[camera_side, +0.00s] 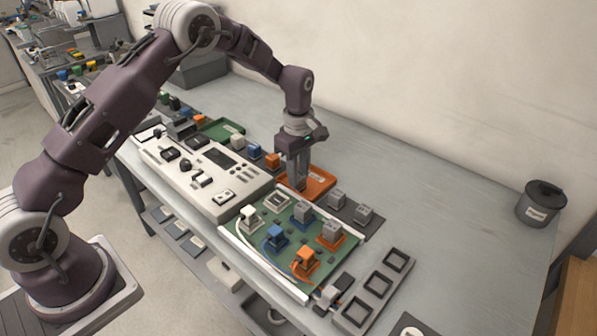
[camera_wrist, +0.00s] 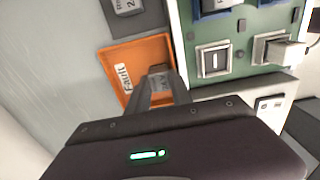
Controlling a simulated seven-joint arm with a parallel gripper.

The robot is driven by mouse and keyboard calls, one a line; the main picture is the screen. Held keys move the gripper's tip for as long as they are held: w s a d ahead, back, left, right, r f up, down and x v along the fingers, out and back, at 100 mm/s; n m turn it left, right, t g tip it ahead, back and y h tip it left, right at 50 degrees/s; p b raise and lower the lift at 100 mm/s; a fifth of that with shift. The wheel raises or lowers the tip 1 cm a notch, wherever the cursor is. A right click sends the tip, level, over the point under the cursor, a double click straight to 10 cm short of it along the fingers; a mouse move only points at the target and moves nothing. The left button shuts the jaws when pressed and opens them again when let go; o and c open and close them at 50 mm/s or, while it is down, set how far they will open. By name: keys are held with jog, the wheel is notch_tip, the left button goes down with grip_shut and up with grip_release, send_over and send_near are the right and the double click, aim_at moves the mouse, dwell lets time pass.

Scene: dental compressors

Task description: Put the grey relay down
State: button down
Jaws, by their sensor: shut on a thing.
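My gripper (camera_side: 301,184) points down over the orange tray (camera_side: 322,181) behind the green board. In the wrist view my gripper (camera_wrist: 160,92) is shut on a grey relay (camera_wrist: 158,72). The relay shows between the fingertips, over the right part of the orange tray (camera_wrist: 118,56), which carries a white label. Whether the relay touches the tray floor I cannot tell. In the side view the fingers largely hide the relay.
The green board (camera_side: 283,222) holds white, blue, orange and grey relays and an empty-looking socket (camera_side: 277,200). Two grey relays (camera_side: 337,198) stand on a dark strip right of the tray. A white panel (camera_side: 190,180) lies left. The table's back right is clear up to a black bin (camera_side: 541,203).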

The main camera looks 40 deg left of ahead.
jog(key=c, duration=1.1)
grip_release()
jog(key=shift+c, duration=0.2)
notch_tip(320, 180, up, 12)
jog(key=shift+r, duration=0.15)
jog(key=s+d+r+m+t, duration=0.25)
jog(key=s+r+m, duration=0.65)
jog(key=s+r, duration=0.8)
jog(key=s+f+m+t, duration=0.1)
jog(key=s+m, duration=0.3)
jog(key=s, duration=0.5)
jog(key=s+f+m+t, duration=0.2)
jog(key=s+m, duration=0.3)
jog(key=s, duration=0.4)
jog(key=shift+f, duration=0.75)
